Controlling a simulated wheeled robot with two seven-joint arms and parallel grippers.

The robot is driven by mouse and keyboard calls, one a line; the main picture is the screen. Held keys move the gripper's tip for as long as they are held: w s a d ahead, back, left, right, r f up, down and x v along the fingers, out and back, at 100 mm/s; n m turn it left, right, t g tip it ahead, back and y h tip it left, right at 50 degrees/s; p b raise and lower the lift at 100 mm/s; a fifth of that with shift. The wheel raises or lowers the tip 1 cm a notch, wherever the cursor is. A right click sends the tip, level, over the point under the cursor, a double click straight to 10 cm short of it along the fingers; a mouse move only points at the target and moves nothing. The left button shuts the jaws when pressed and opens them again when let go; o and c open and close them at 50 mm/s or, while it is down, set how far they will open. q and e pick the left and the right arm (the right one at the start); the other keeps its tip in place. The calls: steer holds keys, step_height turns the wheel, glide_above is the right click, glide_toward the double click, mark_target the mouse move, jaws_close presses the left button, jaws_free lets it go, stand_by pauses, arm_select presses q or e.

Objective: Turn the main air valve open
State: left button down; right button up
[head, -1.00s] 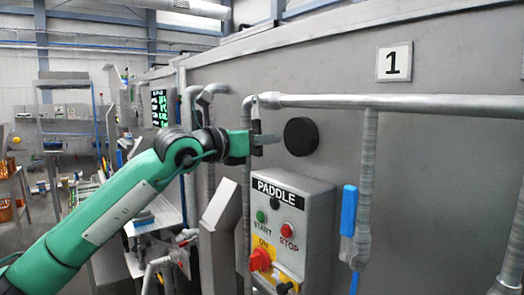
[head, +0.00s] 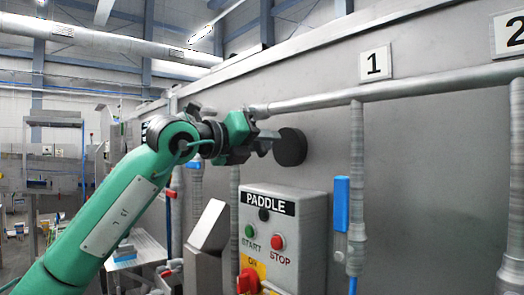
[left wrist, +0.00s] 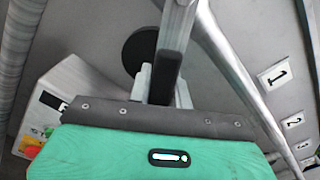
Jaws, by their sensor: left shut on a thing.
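My left gripper (head: 264,142) is at the grey tank wall, just left of a round black disc (head: 290,147) and below the left end of the horizontal pipe. In the left wrist view its fingers (left wrist: 162,88) are shut on a dark bar (left wrist: 170,55), which seems to be the main air valve's handle; a pale metal part continues beyond it. The valve's body is mostly hidden by the gripper in the head view. My right gripper is not in view.
The PADDLE control box (head: 283,222), with START and STOP buttons and a red knob, sits below the gripper. A blue lever (head: 341,205) hangs beside a vertical pipe (head: 356,180). The horizontal pipe (head: 410,88) runs along the wall under signs 1 (head: 375,64) and 2.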

arm_select(q)
steer(key=shift+r, duration=0.15)
steer(key=c, duration=1.3)
jaws_free()
steer(key=shift+b+v, duration=2)
steer(key=shift+v, duration=4.9)
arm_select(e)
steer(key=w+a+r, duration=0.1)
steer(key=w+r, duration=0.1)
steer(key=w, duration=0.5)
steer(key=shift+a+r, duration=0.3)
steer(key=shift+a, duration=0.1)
